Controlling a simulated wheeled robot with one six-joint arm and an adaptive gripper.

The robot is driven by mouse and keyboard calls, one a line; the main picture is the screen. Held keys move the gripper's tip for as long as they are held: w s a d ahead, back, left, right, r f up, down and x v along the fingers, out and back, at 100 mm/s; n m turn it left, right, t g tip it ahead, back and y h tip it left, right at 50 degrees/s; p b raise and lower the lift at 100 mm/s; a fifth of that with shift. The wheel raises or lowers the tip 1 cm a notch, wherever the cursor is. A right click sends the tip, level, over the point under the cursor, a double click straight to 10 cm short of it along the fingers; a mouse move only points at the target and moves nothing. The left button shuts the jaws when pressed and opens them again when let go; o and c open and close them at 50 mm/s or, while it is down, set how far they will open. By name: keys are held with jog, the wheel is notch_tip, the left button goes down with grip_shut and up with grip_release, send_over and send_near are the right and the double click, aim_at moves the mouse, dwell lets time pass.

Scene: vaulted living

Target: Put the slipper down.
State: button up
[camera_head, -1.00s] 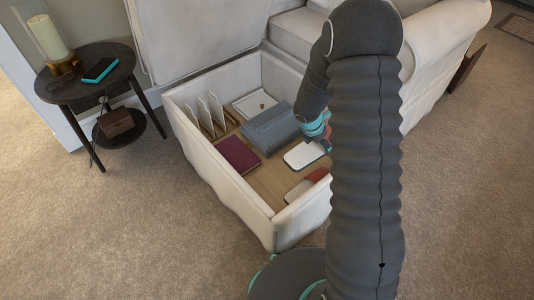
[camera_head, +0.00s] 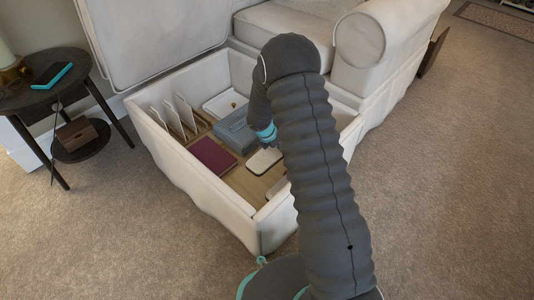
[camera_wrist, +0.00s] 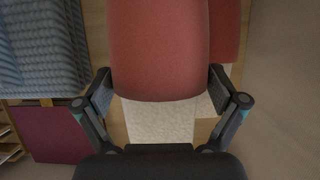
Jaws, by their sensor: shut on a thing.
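My gripper (camera_wrist: 160,82) is shut on a slipper with a red upper and a pale insole (camera_wrist: 160,120); one finger is on each side of the red part. In the head view my gripper (camera_head: 271,144) is low inside an open storage box (camera_head: 196,184), and the held slipper's pale part (camera_head: 264,161) shows beside it. I cannot tell whether the slipper touches the box's floor. A second red and pale slipper (camera_wrist: 228,35) lies just right of it in the wrist view, partly covered. In the head view my arm hides most of that one.
The box also holds a grey-blue folded cloth (camera_head: 237,131), a dark red book (camera_head: 212,156), upright pale dividers (camera_head: 176,117) and a white tray (camera_head: 226,103). A sofa (camera_head: 285,35) stands behind. A round side table (camera_head: 38,92) is at left.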

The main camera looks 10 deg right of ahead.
aim_at(269, 152)
jog(key=w+a+f, duration=0.2)
jog(key=w, duration=0.1)
jog(key=shift+f, duration=0.15)
jog(key=shift+w+f+b, duration=0.1)
jog(key=shift+f+b, duration=0.6)
jog(key=shift+f, duration=1.25)
jog(key=shift+f, duration=0.6)
jog(key=o, duration=0.9)
jog(key=shift+o, duration=0.2)
